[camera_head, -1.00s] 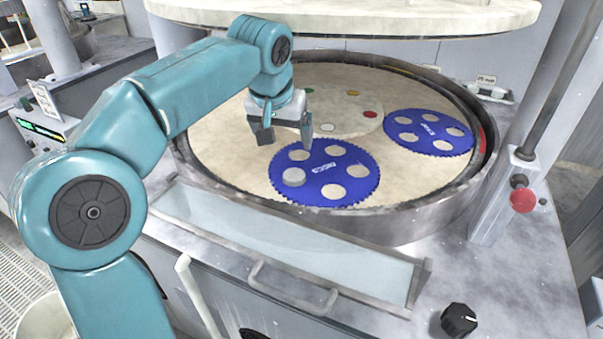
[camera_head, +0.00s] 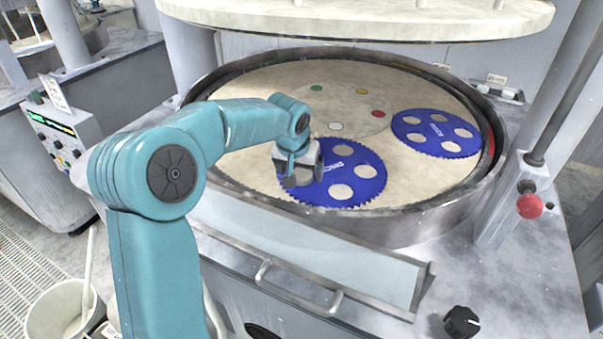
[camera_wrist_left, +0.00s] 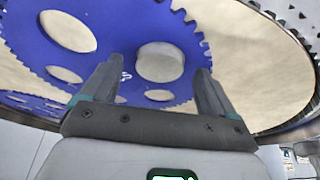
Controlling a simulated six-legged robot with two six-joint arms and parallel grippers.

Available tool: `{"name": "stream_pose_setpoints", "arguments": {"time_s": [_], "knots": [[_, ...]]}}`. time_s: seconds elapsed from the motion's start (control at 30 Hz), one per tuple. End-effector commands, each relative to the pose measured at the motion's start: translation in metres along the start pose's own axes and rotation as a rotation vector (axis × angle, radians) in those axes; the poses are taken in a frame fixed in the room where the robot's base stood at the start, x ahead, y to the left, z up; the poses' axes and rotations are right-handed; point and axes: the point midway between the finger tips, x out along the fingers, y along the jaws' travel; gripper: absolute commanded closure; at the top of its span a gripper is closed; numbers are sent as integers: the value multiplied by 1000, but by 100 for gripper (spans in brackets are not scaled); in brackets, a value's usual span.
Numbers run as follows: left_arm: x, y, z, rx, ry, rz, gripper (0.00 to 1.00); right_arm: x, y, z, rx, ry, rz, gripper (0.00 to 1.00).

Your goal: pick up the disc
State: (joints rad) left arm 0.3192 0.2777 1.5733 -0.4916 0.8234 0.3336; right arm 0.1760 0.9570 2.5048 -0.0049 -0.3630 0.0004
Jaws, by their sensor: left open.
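A grey disc (camera_head: 296,182) sits in a hole of the near blue toothed carrier (camera_head: 346,174), on its left side. My left gripper (camera_head: 299,168) is open and low over the disc, partly covering it in the head view. In the left wrist view the pale disc (camera_wrist_left: 160,62) shows between and just beyond the two spread fingers of the left gripper (camera_wrist_left: 159,70). I cannot tell whether the fingertips touch the carrier. My right gripper is not in view.
The carrier lies on a beige platen (camera_head: 243,163) inside a raised metal rim (camera_head: 440,212). A second blue carrier (camera_head: 437,130) lies at the right. A large pale upper plate (camera_head: 360,22) hangs above the back. A red knob (camera_head: 530,206) stands at the right.

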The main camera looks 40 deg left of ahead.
Motion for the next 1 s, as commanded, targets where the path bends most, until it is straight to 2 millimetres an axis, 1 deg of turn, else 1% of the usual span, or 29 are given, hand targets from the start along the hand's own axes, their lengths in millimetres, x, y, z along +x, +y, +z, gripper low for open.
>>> {"name": "stream_pose_setpoints", "arguments": {"time_s": [0.03, 0.1, 0.3, 0.33, 0.37, 0.4, 0.47, 0.5, 0.53, 0.87, 1.0], "knots": [[6, 0, 0, 0, -2, 0, 11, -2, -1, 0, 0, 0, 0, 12], [10, 0, 0, 1, -1, 0, 11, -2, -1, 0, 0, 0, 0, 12], [12, 1, 2, 1, -5, 0, 11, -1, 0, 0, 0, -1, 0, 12], [12, 1, 2, 1, -6, 0, 18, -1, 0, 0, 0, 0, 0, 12], [13, 1, 2, 1, -7, 0, 28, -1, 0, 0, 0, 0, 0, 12], [13, 1, 2, 1, -8, 1, 41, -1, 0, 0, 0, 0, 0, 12], [13, 1, 3, 1, -9, 1, 60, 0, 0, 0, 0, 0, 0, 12], [14, 1, 3, 1, -10, 1, 73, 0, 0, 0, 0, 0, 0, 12], [14, 1, 3, 1, -11, 1, 76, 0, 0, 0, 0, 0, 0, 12], [14, 2, 4, 1, -13, 1, 75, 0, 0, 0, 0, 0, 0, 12], [7, 2, 0, 0, -11, 2, 75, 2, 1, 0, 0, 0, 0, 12]]}}
